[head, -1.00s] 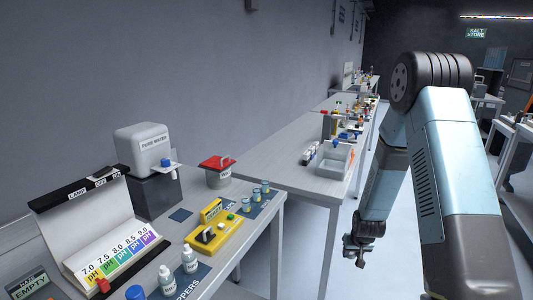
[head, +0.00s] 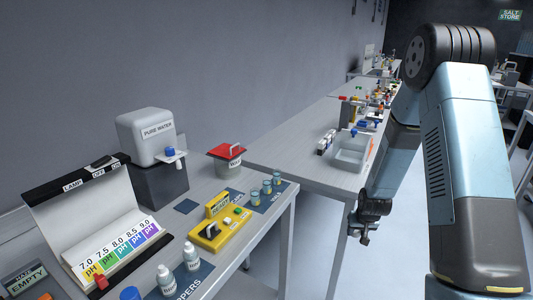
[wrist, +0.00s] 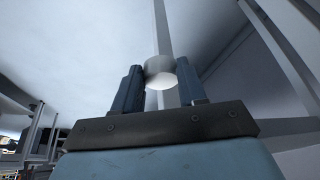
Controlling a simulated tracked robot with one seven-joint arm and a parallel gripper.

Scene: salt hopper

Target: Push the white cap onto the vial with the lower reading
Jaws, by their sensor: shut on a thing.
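My gripper (head: 361,235) hangs in front of the bench, over open floor, in the head view. In the wrist view my gripper (wrist: 160,85) is shut on a round white cap (wrist: 160,70), held between its blue fingers. Several small vials (head: 267,188) with bluish tops stand in a row on a dark mat at the near bench's right edge, well left of my gripper. I cannot read any values on them.
A pH colour chart (head: 118,252) with a lamp hood stands at left. Beside it are white dropper bottles (head: 192,256), a pure water tank (head: 147,137) and a red-lidded waste pot (head: 228,160). A farther bench holds a grey tray (head: 352,152). Floor right of the benches looks clear.

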